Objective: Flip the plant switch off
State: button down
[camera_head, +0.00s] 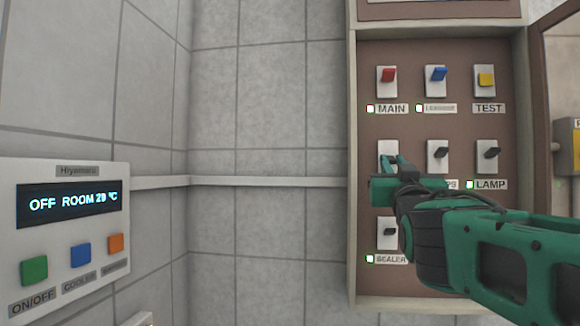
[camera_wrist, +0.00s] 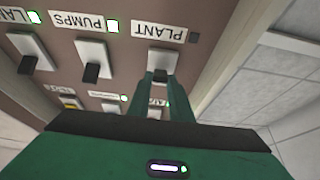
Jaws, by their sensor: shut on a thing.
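The plant switch (camera_wrist: 166,59) has a white plate, with an upside-down PLANT label (camera_wrist: 166,31) beside it in the wrist view. The small indicator (camera_wrist: 194,38) by that label is dark. In the head view the switch plate (camera_head: 387,149) shows partly behind my gripper (camera_head: 394,160), and its label is hidden. My gripper's green fingers (camera_wrist: 160,76) are at the plate, shut on the switch's lever. The lever is mostly hidden by the fingers, so its exact tilt cannot be told.
The pumps switch (camera_wrist: 92,60) is alongside, with a lit green indicator (camera_wrist: 112,25). The cabinet's left edge (camera_head: 352,220) and open door (camera_head: 555,100) flank the panel. A thermostat panel (camera_head: 70,240) is at left.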

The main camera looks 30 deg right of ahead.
jog(key=shift+w+f, duration=0.15)
jog(key=shift+f, duration=0.15)
dwell(0.4)
jog(key=c, duration=1.6)
grip_release()
jog(key=shift+a, duration=0.1)
